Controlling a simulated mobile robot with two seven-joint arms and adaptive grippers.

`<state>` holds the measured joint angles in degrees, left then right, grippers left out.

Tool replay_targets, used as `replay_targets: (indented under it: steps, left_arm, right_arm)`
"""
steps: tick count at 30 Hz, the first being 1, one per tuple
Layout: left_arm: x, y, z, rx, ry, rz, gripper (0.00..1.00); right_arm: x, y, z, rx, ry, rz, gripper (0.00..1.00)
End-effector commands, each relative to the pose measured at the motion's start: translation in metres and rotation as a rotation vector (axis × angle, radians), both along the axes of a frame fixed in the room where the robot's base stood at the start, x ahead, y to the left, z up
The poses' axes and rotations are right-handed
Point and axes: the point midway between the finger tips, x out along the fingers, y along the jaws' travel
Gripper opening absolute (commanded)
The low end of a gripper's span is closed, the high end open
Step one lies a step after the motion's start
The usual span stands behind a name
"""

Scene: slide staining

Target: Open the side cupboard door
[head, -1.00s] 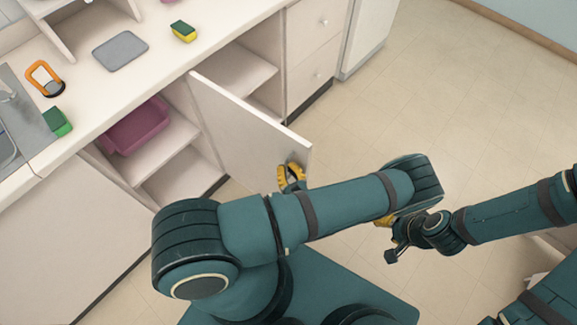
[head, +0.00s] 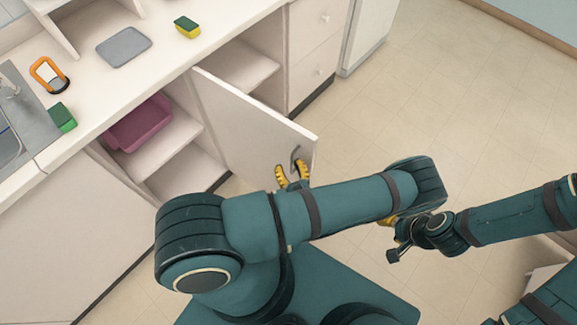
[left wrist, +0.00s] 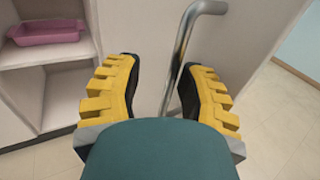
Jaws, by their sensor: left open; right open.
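The side cupboard door (head: 250,120) is a pale panel standing swung out from the counter front, with the shelves behind it exposed. Its metal bar handle (head: 296,158) is near the door's free edge. In the left wrist view the handle (left wrist: 185,60) rises between the fingers of my left gripper, nearer the right finger. My left gripper (head: 292,176) has yellow fingers and is open around the handle; contact is not clear. My right gripper (head: 391,221) is mostly hidden behind my left arm, with a bit of yellow showing, away from the door.
A pink tub (head: 138,125) sits on a shelf in the open cupboard. The counter holds a grey mat (head: 124,47), a yellow-green sponge (head: 187,27), an orange-framed item (head: 48,74) and a green block (head: 62,117). Floor (head: 455,110) right of the door is clear.

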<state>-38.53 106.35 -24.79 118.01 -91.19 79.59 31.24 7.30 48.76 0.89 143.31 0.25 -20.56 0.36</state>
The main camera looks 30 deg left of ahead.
Motion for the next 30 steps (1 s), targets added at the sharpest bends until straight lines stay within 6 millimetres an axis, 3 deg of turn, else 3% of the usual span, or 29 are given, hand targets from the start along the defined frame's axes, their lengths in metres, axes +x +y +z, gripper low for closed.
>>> replay_targets:
  steps: [17,30]
  left_arm:
    - [-0.002,0.0,0.002,0.005,-0.001,0.004,0.39]
    - [-0.038,-0.049,0.002,0.004,-0.001,0.002,0.39]
  right_arm:
    - [0.0,0.0,0.0,0.0,0.0,0.0,0.47]
    - [0.0,0.0,0.0,0.0,0.0,0.0,0.47]
